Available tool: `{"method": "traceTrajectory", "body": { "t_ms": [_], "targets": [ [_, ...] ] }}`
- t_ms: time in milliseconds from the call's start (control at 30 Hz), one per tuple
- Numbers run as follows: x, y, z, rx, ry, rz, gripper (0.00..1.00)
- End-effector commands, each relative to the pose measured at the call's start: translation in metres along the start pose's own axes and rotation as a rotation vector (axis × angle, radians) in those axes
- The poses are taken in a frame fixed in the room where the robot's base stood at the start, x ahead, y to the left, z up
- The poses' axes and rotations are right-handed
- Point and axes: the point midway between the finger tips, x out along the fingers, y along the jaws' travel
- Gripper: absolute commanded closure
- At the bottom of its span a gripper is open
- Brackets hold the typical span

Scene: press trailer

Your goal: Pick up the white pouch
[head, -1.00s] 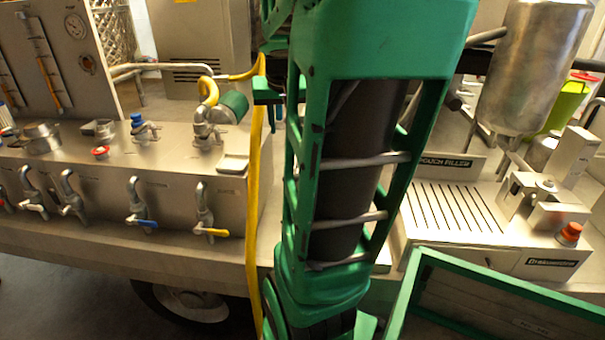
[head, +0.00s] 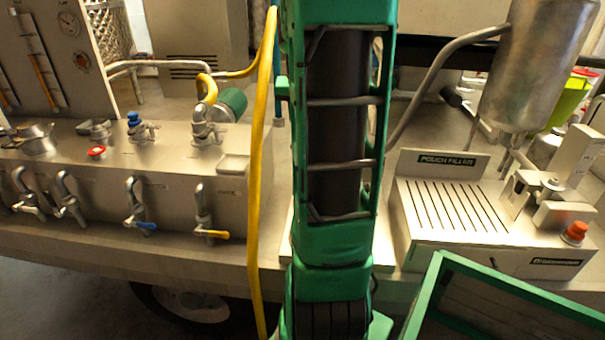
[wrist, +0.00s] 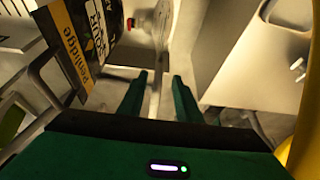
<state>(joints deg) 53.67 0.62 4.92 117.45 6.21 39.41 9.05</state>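I cannot clearly make out a white pouch in either view. In the wrist view, a package with a black, white and yellow printed label (wrist: 85,38) lies at the upper left, cut off by the frame edge; I cannot tell whether it is the pouch. In the head view my green arm fills the middle and the gripper is not visible.
In the head view, a pouch filler with a slotted top (head: 455,213) stands right, below a steel tank (head: 535,65). A steel bench with valves (head: 120,195) is left. A yellow hose (head: 257,190) hangs beside my arm. A green-framed panel (head: 500,300) is at the lower right.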

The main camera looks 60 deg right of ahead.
Motion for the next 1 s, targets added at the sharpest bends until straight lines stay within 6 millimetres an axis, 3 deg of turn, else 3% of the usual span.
{"method": "traceTrajectory", "body": {
  "t_ms": [167, 500, 767, 800, 933, 1000],
  "targets": [
    [0.011, 0.001, 0.001, 0.000, -0.002, 0.001, 0.69],
    [0.053, 0.004, 0.001, -0.001, -0.002, 0.000, 0.69],
    [0.055, 0.003, 0.000, -0.001, 0.001, 0.000, 0.69],
    [0.055, 0.003, 0.000, -0.001, 0.001, 0.000, 0.71],
    [0.055, 0.003, 0.000, -0.001, 0.001, 0.000, 1.00],
    [0.055, 0.003, 0.000, -0.001, 0.001, 0.000, 1.00]
  ]
}}
